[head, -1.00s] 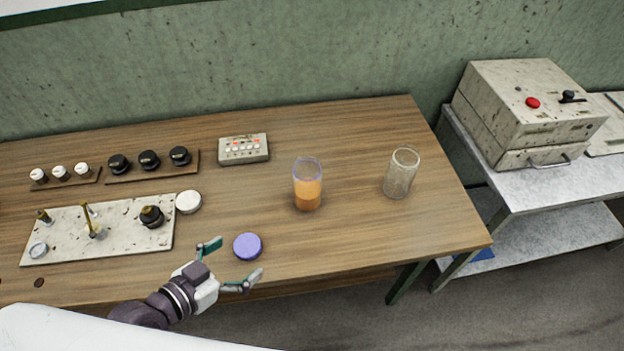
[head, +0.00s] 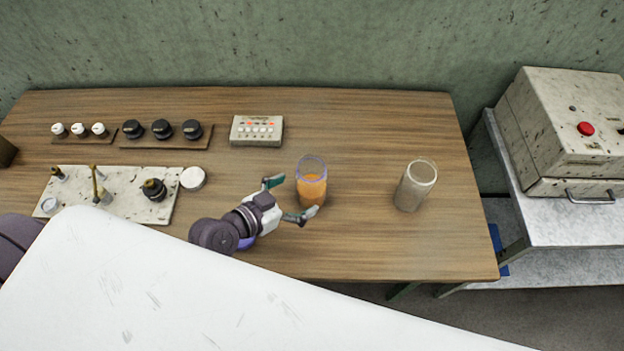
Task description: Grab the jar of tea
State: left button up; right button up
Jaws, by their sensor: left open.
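The jar of tea (head: 312,188) is a clear jar with orange liquid in its lower part. A purple lid (head: 246,242) lies on the table, mostly hidden behind my left gripper. My right gripper is not in view.
An empty glass jar (head: 415,186) stands to the right on the table (head: 370,250). A button box (head: 257,131) sits at the back. Knobs and a speckled plate (head: 125,208) with a white disc (head: 193,178) are at the left. A machine box (head: 560,130) stands beyond the right edge.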

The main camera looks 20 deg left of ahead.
pick_arm(q)
jog(key=shift+w+d+f, duration=0.15)
jog(key=shift+w, duration=0.15)
jog(key=shift+w+d+f+p, duration=0.2)
jog(key=shift+w+p, duration=0.25)
jog(key=shift+w, duration=0.2)
jog(key=x, duration=0.3)
jog(key=shift+w+f+p, duration=0.15)
jog(key=shift+w+p, duration=0.05)
jog(key=shift+p, duration=0.2)
jog(key=shift+w+f, duration=0.15)
jog(key=shift+c, duration=0.7)
jog(key=c, duration=1.3)
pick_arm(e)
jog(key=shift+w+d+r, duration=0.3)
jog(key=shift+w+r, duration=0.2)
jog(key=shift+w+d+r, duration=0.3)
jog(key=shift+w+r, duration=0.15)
